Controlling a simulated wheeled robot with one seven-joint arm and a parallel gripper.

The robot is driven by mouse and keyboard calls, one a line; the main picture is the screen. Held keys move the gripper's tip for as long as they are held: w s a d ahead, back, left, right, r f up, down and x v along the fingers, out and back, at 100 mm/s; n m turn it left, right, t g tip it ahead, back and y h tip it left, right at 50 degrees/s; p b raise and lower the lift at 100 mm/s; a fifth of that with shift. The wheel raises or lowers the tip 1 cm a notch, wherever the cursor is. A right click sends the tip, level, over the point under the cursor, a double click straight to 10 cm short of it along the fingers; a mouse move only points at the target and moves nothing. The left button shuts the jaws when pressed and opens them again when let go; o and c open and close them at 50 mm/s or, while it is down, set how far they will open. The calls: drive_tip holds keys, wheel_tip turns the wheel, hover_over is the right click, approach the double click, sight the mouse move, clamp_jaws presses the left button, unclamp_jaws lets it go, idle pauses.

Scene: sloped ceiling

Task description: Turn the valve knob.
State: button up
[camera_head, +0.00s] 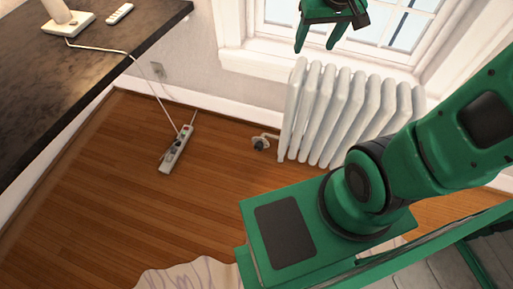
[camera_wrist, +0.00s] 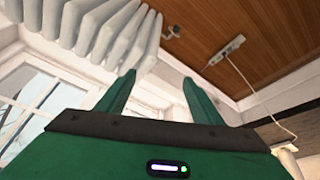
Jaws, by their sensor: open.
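The valve knob (camera_head: 260,143) is a small grey piece low beside the left end of the white radiator (camera_head: 318,110), just above the floor, joined to a short pipe. My gripper (camera_head: 316,46) is green, open and empty. In the head view it is at the top, in front of the window and higher in the picture than the knob, well apart from it. In the wrist view the fingers of my gripper (camera_wrist: 158,77) stand spread with nothing between them. The radiator (camera_wrist: 95,30) fills the upper left there, and the knob (camera_wrist: 168,31) looks small beyond the fingertips.
A power strip (camera_head: 176,149) with a white cord lies on the wooden floor (camera_head: 110,190) left of the knob. A dark table (camera_head: 80,75) holds a lamp base (camera_head: 68,23) and a remote (camera_head: 119,14). A pale rug (camera_head: 190,275) lies at the bottom. Floor around the knob is clear.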

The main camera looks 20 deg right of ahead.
drive_tip(key=w+a+f, duration=0.3)
drive_tip(key=w, duration=0.4)
drive_tip(key=m, duration=0.2)
hover_over(258, 146)
drive_tip(key=d, duration=0.3)
wheel_tip(258, 146, down, 14)
drive_tip(key=w+a+f+h, duration=0.15)
drive_tip(key=w+f, duration=0.25)
drive_tip(key=f, duration=0.6)
drive_tip(key=a+f+m, duration=0.2)
drive_tip(key=a+f, duration=0.1)
drive_tip(key=f, duration=1.9)
drive_tip(key=s+f+m, duration=0.1)
drive_tip(key=s+f, duration=0.3)
drive_tip(key=f, duration=0.6)
drive_tip(key=s+f+m, duration=0.1)
drive_tip(key=s+f, duration=0.2)
drive_tip(key=f, duration=0.7)
drive_tip(key=shift+h, duration=0.25)
drive_tip(key=x, duration=1)
drive_tip(key=shift+a+f, duration=0.2)
drive_tip(key=shift+c, duration=0.4)
